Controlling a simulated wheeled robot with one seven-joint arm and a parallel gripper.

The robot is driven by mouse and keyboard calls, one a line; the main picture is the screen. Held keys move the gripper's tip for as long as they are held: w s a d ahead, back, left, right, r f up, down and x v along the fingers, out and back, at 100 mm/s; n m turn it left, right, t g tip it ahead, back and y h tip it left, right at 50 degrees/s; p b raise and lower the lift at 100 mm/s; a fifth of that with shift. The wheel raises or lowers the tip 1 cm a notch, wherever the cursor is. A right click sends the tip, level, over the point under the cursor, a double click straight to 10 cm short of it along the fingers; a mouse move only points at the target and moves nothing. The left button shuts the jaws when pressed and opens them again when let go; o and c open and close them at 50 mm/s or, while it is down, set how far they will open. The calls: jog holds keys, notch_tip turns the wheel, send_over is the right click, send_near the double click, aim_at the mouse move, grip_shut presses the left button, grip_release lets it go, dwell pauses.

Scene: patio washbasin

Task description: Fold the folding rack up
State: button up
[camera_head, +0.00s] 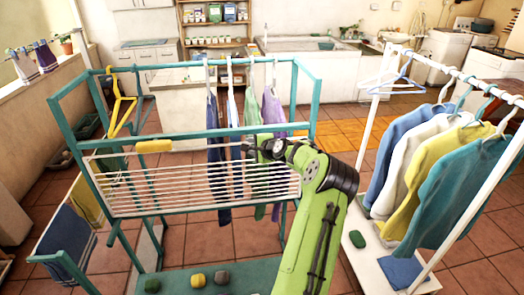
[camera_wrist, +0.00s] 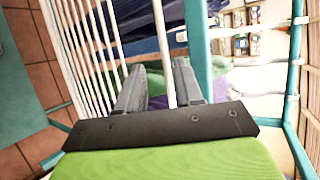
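The folding rack is a panel of white rods (camera_head: 180,192) in a teal frame (camera_head: 68,125). Its panel slopes down towards the front, below a teal crossbar. My gripper (camera_head: 262,150) is at the panel's upper right part, near the crossbar. In the wrist view, the two grey fingers (camera_wrist: 158,72) are apart. One white rod (camera_wrist: 158,28) runs between them, with a gap visible beside it. More white rods (camera_wrist: 85,40) show left of the fingers. Where the rod passes down between the fingers, its lower end is hidden by the gripper body.
Blue, green and purple clothes (camera_head: 232,165) hang behind the panel. A yellow hanger (camera_head: 122,105) hangs at left. A white garment rack (camera_head: 376,120) with several shirts stands close on the right. Small coloured blocks (camera_head: 197,280) lie on the teal base.

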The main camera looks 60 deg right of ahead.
jog(key=v, duration=0.7)
jog(key=shift+s+a, duration=0.25)
jog(key=shift+s, duration=0.1)
jog(key=w+a+r+n+g+y, duration=0.1)
jog(key=w+a+n, duration=0.2)
jog(key=a, duration=0.3)
jog(key=w+a+r+n+y, duration=0.1)
jog(key=w+a+n+y, duration=0.1)
jog(key=w+a+n, duration=0.3)
jog(key=s+a+r+n+g, duration=0.1)
jog(key=a+n, duration=0.1)
jog(key=a, duration=0.6)
jog(key=a+r+n+g+y, duration=0.1)
jog(key=a+n+g, duration=0.1)
jog(key=a, duration=0.5)
jog(key=s+a+r+n+g, duration=0.1)
jog(key=a+n, duration=0.2)
jog(key=a, duration=0.5)
jog(key=s+a+n, duration=0.5)
jog(key=s+a, duration=0.2)
jog(key=s, duration=0.3)
jog(key=s+a+n+g+y, duration=0.1)
jog(key=s+a+n, duration=0.4)
jog(key=s+a, duration=0.3)
jog(key=s, duration=0.3)
jog(key=shift+s+a+r, duration=0.2)
jog(key=shift+a+r, duration=0.05)
jog(key=shift+r, duration=0.1)
